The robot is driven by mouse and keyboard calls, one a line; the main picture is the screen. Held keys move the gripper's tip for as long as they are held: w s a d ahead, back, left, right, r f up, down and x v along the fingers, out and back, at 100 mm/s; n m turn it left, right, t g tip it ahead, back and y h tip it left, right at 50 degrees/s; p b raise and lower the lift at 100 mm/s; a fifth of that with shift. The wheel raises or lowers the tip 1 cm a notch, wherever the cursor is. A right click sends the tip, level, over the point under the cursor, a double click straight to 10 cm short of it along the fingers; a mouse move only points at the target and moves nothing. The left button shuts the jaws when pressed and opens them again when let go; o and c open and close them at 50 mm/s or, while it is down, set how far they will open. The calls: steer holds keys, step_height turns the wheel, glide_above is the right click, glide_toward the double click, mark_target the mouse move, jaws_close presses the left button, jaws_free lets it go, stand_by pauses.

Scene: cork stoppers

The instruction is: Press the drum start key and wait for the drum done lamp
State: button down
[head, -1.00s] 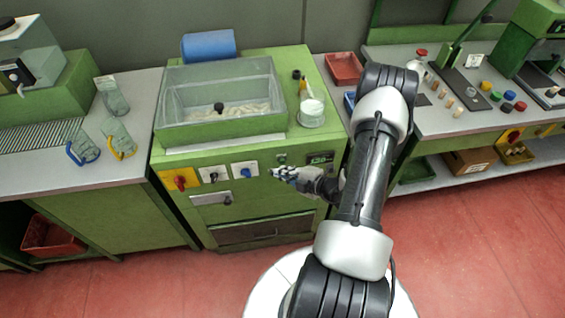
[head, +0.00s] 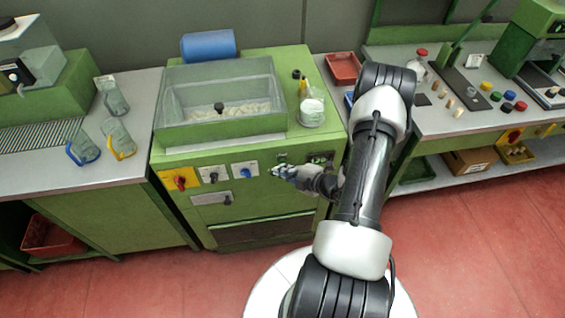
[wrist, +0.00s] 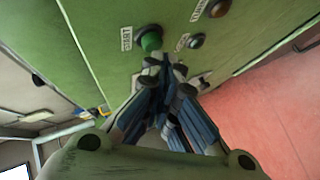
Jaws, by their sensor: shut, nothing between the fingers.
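The drum machine (head: 165,215) is a green cabinet with controls on its front panel. In the wrist view a round green key (wrist: 151,40) stands out from the panel next to a small white label.
A red knob on a yellow plate (head: 180,180), a black knob (head: 214,177) and a blue knob (head: 246,172) are left of my gripper. A clear bin (head: 165,115) with pale stoppers tops the machine. Benches flank it. The red floor (head: 130,285) in front looks clear.

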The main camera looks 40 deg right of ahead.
steer(key=shift+w+d, duration=0.25)
steer(key=shift+w, duration=0.15)
stand_by(0.7)
stand_by(0.3)
steer(key=shift+s+a, duration=0.45)
steer(key=shift+s, duration=0.3)
steer(key=shift+s+a+p, duration=0.15)
steer(key=shift+s+a, duration=0.3)
steer(key=shift+s, duration=0.25)
steer(key=shift+s+a+p, duration=0.15)
steer(key=shift+s+a, duration=0.25)
steer(key=shift+s, duration=0.35)
steer(key=shift+s+a+p, duration=0.15)
steer(key=shift+s+a, duration=0.3)
steer(key=shift+s, duration=0.25)
